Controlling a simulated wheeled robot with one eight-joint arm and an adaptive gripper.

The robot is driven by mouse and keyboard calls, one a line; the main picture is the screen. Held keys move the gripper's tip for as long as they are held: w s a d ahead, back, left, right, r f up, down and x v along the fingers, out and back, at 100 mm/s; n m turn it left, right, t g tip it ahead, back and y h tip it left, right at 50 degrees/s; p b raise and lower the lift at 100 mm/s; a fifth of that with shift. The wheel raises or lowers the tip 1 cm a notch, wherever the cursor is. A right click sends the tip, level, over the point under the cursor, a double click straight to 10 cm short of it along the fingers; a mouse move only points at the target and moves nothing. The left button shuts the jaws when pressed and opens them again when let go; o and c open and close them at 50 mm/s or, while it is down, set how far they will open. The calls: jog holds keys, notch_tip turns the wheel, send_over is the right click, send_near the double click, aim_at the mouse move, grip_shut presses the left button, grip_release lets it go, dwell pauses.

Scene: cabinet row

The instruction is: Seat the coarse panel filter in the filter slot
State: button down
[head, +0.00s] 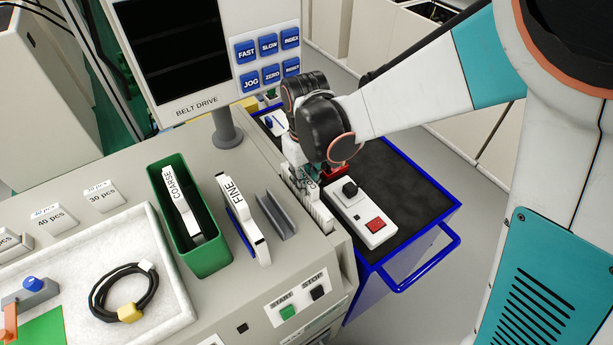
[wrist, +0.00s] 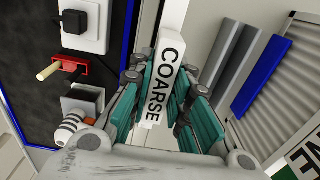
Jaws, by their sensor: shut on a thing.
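My gripper (head: 303,172) is shut on a white coarse panel filter, whose pleated side (head: 318,212) shows below the fingers at the cabinet top's right edge. In the wrist view the filter (wrist: 165,80), its edge lettered COARSE, stands between the teal fingers of my gripper (wrist: 163,100). A grey upright channel (head: 277,215), which looks like the filter slot, stands empty just left of the held filter. The wrist view shows its grey walls (wrist: 247,70) to the right of the filter. Whether the filter's lower edge touches the cabinet top is hidden.
A green bin (head: 222,258) holds another COARSE filter (head: 180,203). A FINE filter (head: 245,222) with a blue side stands between bin and channel. The monitor post (head: 228,125) is behind. A blue-edged cart (head: 420,205) carries a control box (head: 362,215) close on the right.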

jog(key=shift+f+b, duration=1.1)
jog(key=shift+f, duration=0.8)
jog(key=shift+f, duration=0.2)
jog(key=c, duration=1.5)
grip_release()
jog(key=shift+r, duration=0.1)
notch_tip(320, 180, up, 12)
jog(key=p, duration=0.8)
jog(key=shift+r, duration=0.1)
